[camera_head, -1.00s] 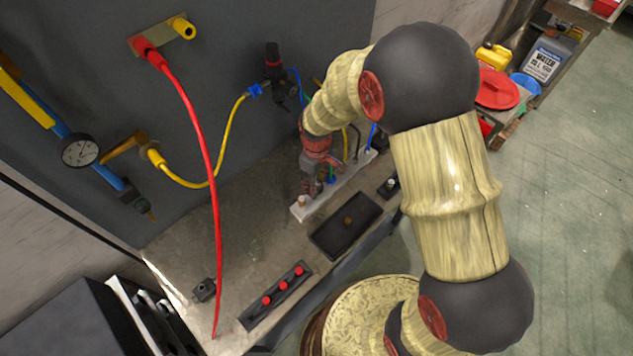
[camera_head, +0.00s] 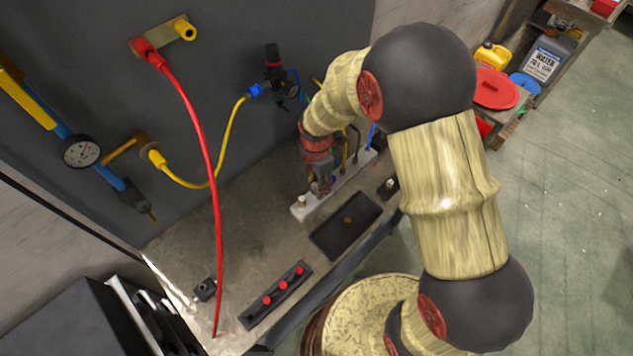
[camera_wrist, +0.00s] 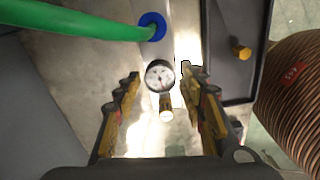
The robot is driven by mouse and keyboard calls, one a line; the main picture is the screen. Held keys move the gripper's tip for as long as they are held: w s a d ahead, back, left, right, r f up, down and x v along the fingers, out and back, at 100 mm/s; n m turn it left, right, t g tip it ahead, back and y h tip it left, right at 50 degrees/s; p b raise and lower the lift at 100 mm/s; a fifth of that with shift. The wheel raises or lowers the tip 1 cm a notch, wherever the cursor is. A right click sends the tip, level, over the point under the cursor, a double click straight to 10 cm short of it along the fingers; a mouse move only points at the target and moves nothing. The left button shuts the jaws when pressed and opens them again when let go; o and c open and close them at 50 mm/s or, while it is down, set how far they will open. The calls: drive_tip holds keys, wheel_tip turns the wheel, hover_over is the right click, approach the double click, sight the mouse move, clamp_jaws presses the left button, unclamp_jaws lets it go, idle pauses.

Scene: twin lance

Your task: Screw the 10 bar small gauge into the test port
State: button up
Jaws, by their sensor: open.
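A green hose (camera_wrist: 85,20) with a blue collar lies close ahead of the gripper. A black tray (camera_head: 330,238) holds a brass piece (camera_head: 348,221). A rack with red knobs (camera_head: 262,312) sits nearby. A red hose (camera_head: 205,150) hangs across the bench. The bench's middle is clear.

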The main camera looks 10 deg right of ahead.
drive_tip(key=n, duration=1)
drive_tip(key=shift+n, duration=0.3)
drive_tip(key=shift+c, duration=1.3)
drive_tip(key=c, duration=0.7)
clamp_jaws()
